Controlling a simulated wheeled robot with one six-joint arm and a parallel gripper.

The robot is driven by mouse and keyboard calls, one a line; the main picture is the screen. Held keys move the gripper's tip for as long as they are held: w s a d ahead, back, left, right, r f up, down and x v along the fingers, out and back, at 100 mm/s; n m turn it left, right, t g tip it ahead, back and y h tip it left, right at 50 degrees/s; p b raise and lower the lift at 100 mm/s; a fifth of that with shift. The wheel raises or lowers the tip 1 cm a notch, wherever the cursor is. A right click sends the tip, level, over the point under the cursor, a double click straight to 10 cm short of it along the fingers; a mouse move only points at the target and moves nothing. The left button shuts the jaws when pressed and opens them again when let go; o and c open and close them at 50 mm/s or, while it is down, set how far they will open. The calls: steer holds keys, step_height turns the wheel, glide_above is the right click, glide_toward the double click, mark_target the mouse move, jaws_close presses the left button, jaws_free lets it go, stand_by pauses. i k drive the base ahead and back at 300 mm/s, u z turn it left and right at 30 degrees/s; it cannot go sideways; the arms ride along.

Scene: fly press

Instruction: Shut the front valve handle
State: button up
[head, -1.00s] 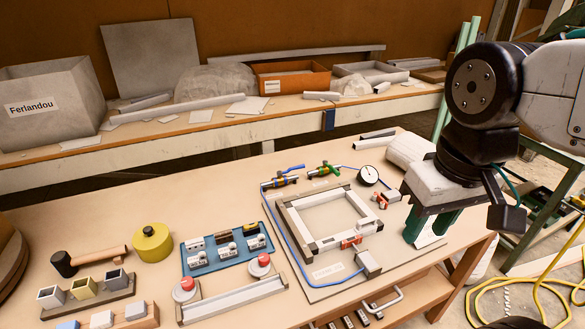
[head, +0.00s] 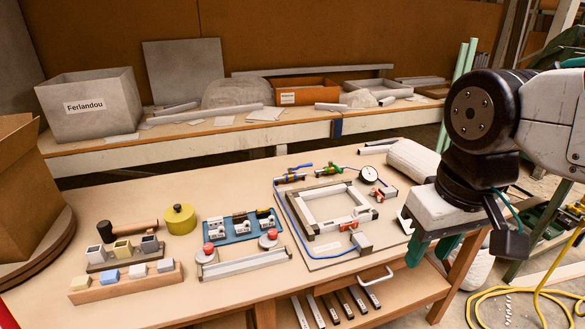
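Two small valves sit at the back left of the grey board (head: 345,255). The nearer valve (head: 290,178) has a yellow-orange part and a blue hose.
The board also carries a pale square frame (head: 340,214), a round gauge (head: 368,175) and a red clamp-like part (head: 387,191). Left of it are a blue tray (head: 228,238), a yellow canister (head: 179,220) and a hammer (head: 128,228).

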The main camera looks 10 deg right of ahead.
mark_target(290, 169)
steer(key=u, duration=0.2)
steer(key=i, duration=0.9)
